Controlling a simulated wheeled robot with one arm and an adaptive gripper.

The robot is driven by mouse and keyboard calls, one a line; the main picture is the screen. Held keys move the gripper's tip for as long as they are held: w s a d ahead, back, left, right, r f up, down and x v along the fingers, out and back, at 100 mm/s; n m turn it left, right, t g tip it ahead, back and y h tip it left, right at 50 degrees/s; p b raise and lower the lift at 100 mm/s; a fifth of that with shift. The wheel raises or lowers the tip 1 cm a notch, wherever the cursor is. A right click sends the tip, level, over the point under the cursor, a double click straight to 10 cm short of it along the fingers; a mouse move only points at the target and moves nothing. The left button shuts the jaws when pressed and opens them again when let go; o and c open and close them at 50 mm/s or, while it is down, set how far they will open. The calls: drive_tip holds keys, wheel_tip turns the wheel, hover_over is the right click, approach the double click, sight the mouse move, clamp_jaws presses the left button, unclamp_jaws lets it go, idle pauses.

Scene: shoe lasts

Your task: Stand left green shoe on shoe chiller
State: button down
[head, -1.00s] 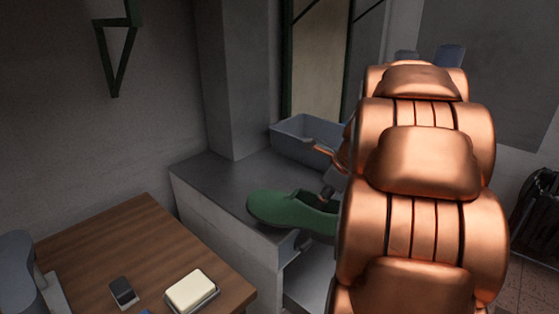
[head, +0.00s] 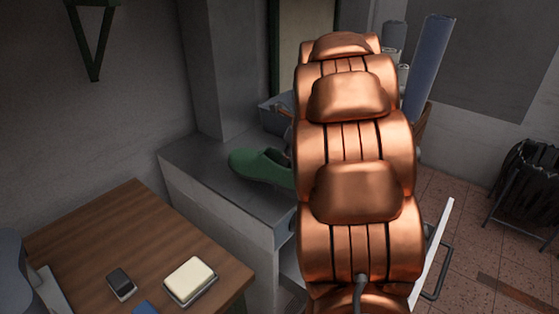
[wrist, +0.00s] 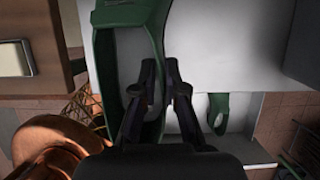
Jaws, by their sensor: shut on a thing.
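A green shoe (head: 258,165) is over the top of the grey bench-like unit (head: 205,185) in the head view; my arm hides its right end. I cannot tell whether it touches the top. In the wrist view the shoe (wrist: 155,28) is large and near, its opening and grey inside facing the camera. My gripper (wrist: 166,80) is shut on the shoe's side wall. A second, smaller-looking green shoe (wrist: 217,112) shows lower right in the wrist view, near a pale shelf. I cannot tell for certain which unit is the shoe chiller.
A wooden table (head: 90,240) at lower left holds a dark phone-like item (head: 121,283) and a cream block on a tray (head: 190,279). A grey bin (head: 270,112) stands behind the shoe. A pale open panel (head: 432,250) is right of my arm. Blue-grey rolls (head: 430,65) stand behind.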

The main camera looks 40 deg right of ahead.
sight(279, 153)
drive_tip(key=w, duration=0.4)
drive_tip(key=shift+w+d+f+p, duration=0.1)
drive_tip(key=shift+d+f+p, duration=0.1)
drive_tip(key=shift+p, duration=0.1)
drive_tip(key=shift+f+p, duration=0.35)
drive_tip(key=shift+f, duration=1.4)
drive_tip(key=c, duration=1.2)
unclamp_jaws()
